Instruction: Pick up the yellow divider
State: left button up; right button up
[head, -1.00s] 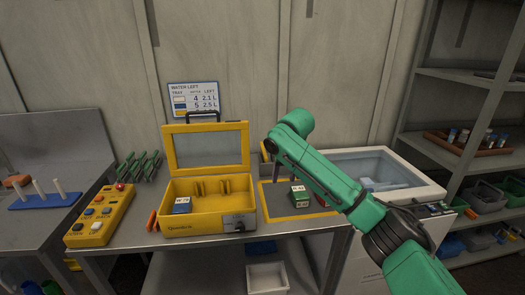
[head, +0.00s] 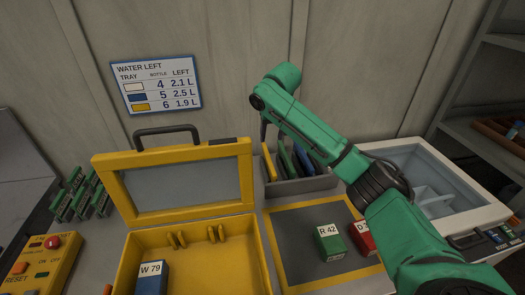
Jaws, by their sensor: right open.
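The yellow divider (head: 269,163) stands at the left end of a grey bin (head: 300,187) behind the yellow-edged mat. Green dividers (head: 286,161) and blue dividers (head: 306,160) stand to its right in the same bin. My right arm reaches in from the right, across part of the bin. My right gripper (head: 264,140) points down just above the yellow divider, open, its fingers small and dark here. I cannot tell whether it touches the divider. My left gripper is not in view.
An open yellow case (head: 112,195) holds a blue box (head: 152,279) marked W 79. A green box (head: 329,243) and a red box (head: 362,238) sit on the mat (head: 285,240). A white-rimmed tub (head: 468,179) stands right. A button panel (head: 38,268) is at left.

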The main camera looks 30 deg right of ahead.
jog(key=p, duration=0.3)
send_near(268, 157)
jog(key=shift+s+a+f, duration=0.15)
jog(key=shift+s+f, duration=0.1)
jog(key=shift+f, duration=0.55)
jog(key=x, duration=0.3)
jog(key=w+p+x, duration=0.1)
jog(key=x, duration=0.1)
jog(key=shift+d+r, duration=0.1)
jog(key=shift+d, duration=0.25)
jog(key=shift+w+f+b, duration=0.15)
jog(key=shift+f+b, duration=0.15)
jog(key=shift+f, duration=0.35)
jog(key=shift+w+f, duration=0.2)
jog(key=shift+f, duration=0.2)
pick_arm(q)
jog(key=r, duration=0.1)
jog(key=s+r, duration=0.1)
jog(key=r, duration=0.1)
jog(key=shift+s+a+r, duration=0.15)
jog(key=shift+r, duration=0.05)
pick_arm(e)
grip_shut()
